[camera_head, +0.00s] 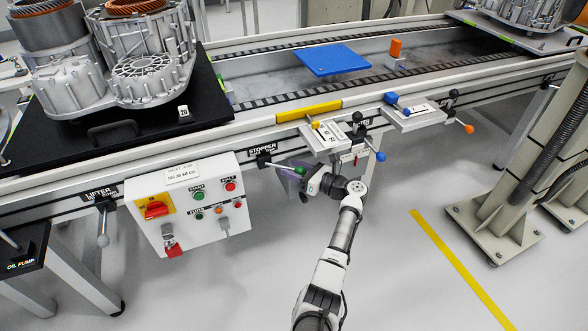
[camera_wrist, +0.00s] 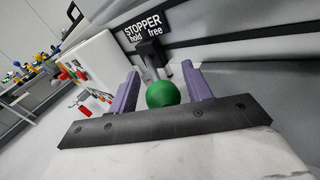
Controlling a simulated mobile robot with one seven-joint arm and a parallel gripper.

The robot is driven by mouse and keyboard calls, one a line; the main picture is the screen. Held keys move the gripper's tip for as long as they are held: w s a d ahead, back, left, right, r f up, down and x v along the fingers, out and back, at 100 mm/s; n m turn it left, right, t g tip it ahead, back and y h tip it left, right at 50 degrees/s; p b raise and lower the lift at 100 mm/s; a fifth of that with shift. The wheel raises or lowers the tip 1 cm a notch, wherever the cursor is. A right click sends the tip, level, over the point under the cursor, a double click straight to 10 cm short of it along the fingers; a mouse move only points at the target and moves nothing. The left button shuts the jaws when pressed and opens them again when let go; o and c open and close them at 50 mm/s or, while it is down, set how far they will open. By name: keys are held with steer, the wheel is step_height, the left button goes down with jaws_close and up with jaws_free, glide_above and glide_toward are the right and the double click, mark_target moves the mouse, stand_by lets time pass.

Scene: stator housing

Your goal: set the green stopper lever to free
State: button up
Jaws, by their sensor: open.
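The green stopper lever's ball knob (camera_wrist: 163,94) sits between the two purple fingers of my gripper (camera_wrist: 160,70) in the wrist view. The fingers are apart, with a visible gap on each side of the ball. A short metal rod runs from the ball to a black pivot block (camera_wrist: 150,52) below the STOPPER label (camera_wrist: 145,27), which reads "hold" at left and "free" at right. In the head view the green knob (camera_head: 299,170) shows at my gripper (camera_head: 287,178), right of the pivot block (camera_head: 263,160). The lever's exact setting is hard to tell.
A white control box (camera_head: 187,205) with buttons and a red switch hangs left of my gripper. A blue-knobbed lever (camera_head: 380,157) is close at right. The conveyor rail (camera_head: 225,125) runs above. Open floor (camera_head: 400,270) lies at front right.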

steer(key=b+v, duration=0.1)
steer(key=v, duration=1.2)
steer(key=shift+s+d, duration=0.2)
steer(key=shift+d, duration=0.1)
